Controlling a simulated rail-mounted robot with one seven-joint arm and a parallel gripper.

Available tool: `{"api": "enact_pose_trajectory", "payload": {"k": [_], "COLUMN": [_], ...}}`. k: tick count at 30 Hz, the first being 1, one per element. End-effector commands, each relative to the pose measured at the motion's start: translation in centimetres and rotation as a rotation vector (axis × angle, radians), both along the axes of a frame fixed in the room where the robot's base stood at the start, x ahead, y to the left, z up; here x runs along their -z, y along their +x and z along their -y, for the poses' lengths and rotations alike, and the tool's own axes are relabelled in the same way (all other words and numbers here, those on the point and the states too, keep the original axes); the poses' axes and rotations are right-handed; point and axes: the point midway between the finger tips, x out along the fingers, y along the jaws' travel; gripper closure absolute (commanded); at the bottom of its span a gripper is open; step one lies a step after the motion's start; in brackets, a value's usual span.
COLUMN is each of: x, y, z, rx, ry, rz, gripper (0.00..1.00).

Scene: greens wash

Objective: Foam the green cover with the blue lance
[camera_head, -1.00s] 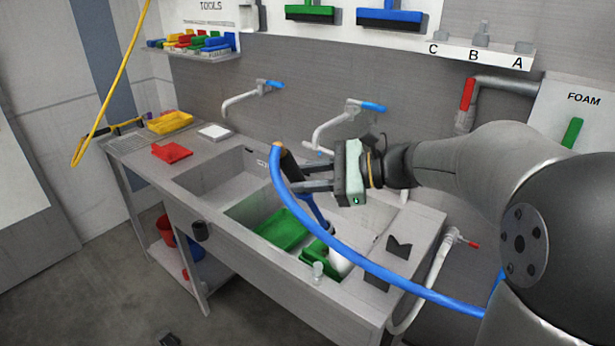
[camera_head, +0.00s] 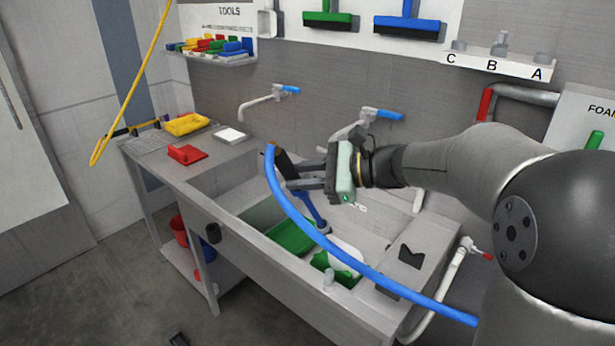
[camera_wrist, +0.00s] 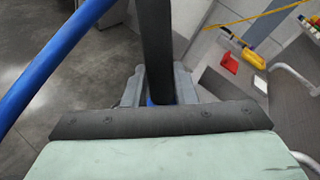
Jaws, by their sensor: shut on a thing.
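My gripper (camera_head: 293,172) is shut on the blue lance, around its black handle. The lance's blue shaft (camera_head: 312,208) slants down into the sink, its lower end above the green things there. In the wrist view the black handle (camera_wrist: 156,45) stands between the fingers. A flat green piece (camera_head: 293,236) lies in the sink basin. To its right is another green piece (camera_head: 345,278), partly under a white patch (camera_head: 346,258) that looks like foam. I cannot tell which piece is the cover. The blue hose (camera_head: 330,248) crosses in front and hides part of both.
The sink's front edge (camera_head: 262,262) runs below the hose. Two wall taps with blue handles (camera_head: 388,114) stand behind the basin. A red scoop (camera_head: 187,154), yellow tray (camera_head: 186,124) and white block (camera_head: 229,135) lie on the left drainboard. A dark notched block (camera_head: 411,255) sits at right.

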Motion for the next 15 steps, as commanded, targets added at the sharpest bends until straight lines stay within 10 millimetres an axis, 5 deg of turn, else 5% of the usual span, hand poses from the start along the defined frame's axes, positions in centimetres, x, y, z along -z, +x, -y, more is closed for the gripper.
{"api": "enact_pose_trajectory", "payload": {"k": [15], "x": [-0.1], "y": [1.8], "z": [-2.0], "rx": [0.000], "ry": [0.001], "rz": [0.001], "gripper": [1.00]}}
